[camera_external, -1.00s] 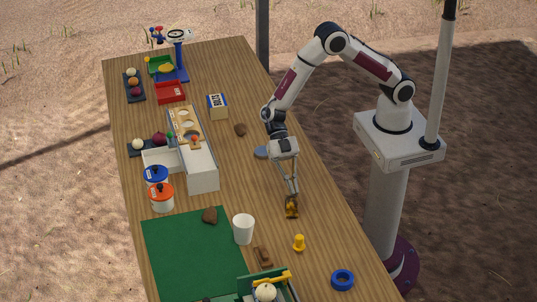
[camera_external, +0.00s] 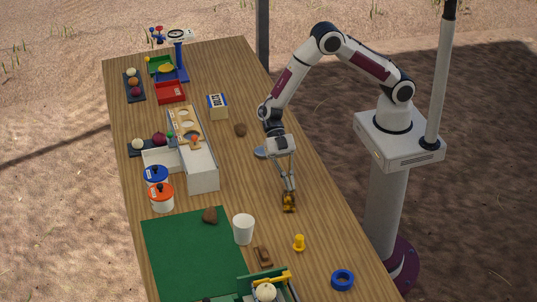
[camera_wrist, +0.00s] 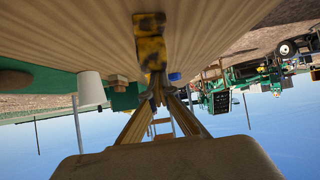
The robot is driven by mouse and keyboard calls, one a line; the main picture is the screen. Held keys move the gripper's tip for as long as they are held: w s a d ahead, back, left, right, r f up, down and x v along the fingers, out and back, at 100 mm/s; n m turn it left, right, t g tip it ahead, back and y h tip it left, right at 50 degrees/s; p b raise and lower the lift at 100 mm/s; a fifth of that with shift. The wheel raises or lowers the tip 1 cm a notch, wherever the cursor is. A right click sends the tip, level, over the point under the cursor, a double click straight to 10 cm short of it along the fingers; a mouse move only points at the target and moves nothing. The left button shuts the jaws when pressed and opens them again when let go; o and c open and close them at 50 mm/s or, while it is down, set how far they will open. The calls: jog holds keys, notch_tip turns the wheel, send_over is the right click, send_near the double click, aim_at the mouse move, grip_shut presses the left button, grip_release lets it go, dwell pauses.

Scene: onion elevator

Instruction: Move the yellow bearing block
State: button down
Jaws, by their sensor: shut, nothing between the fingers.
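The yellow bearing block (camera_external: 289,203), worn yellow with dark patches, is on the wooden table right of the white cup. My gripper (camera_external: 290,190) points down at it, with its fingertips at the block's upper side. In the wrist view the block (camera_wrist: 150,47) lies just beyond the fingertips of my gripper (camera_wrist: 156,82). The fingers are shut with nothing between them. I cannot tell whether the tips touch the block, and they partly hide its near end.
A white cup (camera_external: 243,229), a brown piece (camera_external: 263,256), a yellow peg (camera_external: 299,243) and a blue ring (camera_external: 342,280) stand nearby. A green mat (camera_external: 185,250) lies left. Bare table surrounds the block.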

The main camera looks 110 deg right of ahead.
jog(key=d, duration=1.1)
jog(key=d+f, duration=0.1)
jog(key=d, duration=0.5)
jog(key=shift+s+d, duration=0.15)
jog(key=shift+d, duration=0.15)
jog(key=shift+r, duration=0.2)
jog(key=shift+a+r, duration=0.1)
jog(key=shift+r, duration=0.65)
jog(key=shift+r, duration=0.15)
jog(key=d, duration=1.2)
jog(key=shift+r, duration=0.2)
